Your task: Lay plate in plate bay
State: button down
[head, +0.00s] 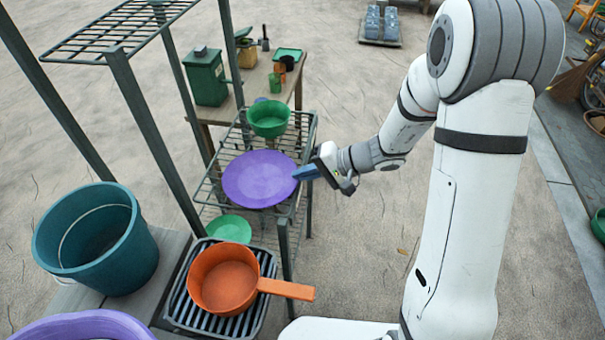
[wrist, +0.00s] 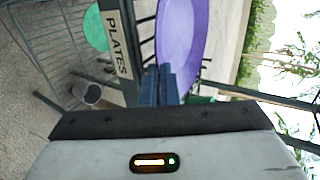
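The purple plate (head: 255,180) lies roughly flat over the wire rack (head: 205,190) in the head view. I cannot tell whether it touches the wires or is held just above them. My gripper (head: 308,172) comes from the right, its blue fingers shut on the plate's right rim. In the wrist view the fingers (wrist: 160,85) are close together at the edge of the purple plate (wrist: 178,35). A label reading PLATES (wrist: 118,55) is beside them, marking the plate bay; the label does not show in the head view.
A green bowl (head: 269,118) sits on the rack behind the plate. A green plate (head: 230,228) lies lower in front. An orange pan (head: 224,285) and a teal bucket (head: 95,240) stand nearer. Upright rack posts (head: 285,250) flank the plate.

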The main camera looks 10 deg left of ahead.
jog(key=c, duration=2)
grip_release()
jog(key=shift+o, duration=0.2)
jog(key=v, duration=1.2)
jog(key=shift+s, duration=0.15)
